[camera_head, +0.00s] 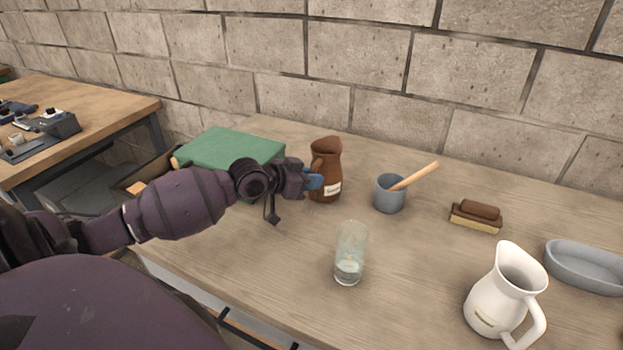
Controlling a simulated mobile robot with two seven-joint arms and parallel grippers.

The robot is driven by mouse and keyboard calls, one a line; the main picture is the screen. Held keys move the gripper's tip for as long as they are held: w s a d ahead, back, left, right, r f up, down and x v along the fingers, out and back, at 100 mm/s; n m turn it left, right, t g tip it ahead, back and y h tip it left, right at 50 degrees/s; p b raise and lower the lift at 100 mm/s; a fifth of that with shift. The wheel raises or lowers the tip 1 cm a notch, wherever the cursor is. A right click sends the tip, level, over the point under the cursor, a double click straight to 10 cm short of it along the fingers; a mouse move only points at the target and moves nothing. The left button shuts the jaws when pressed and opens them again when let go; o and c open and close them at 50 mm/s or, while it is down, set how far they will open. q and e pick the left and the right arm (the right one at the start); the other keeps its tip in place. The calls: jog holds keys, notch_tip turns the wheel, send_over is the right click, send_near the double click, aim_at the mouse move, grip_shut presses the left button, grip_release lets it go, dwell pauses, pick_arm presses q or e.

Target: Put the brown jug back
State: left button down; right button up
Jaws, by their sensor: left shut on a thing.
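The brown jug (328,172) stands upright at the back of the wooden table, with a pale label low on its front. Its handle is on its left side. My left gripper (315,181) reaches it from the left and is shut on the jug at its handle side. The blue fingertips cover part of the handle, so the exact grip is partly hidden. The jug's base looks to be on or very close to the tabletop; I cannot tell which. My right gripper is not in view.
A glass (350,254) stands in front of the jug. A grey mortar (389,194) with a wooden pestle (415,175) stands to its right. Further right are a brush (476,215), a white pitcher (495,295) and a grey dish (585,268). A green box (230,148) lies behind my left arm.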

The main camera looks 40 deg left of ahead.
pick_arm(q)
jog(key=c, duration=1.1)
grip_release()
jog(key=shift+f, duration=0.1)
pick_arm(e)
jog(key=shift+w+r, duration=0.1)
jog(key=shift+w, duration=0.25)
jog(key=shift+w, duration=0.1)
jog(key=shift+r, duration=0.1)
pick_arm(q)
jog(key=p+v, duration=0.1)
jog(key=v, duration=1.1)
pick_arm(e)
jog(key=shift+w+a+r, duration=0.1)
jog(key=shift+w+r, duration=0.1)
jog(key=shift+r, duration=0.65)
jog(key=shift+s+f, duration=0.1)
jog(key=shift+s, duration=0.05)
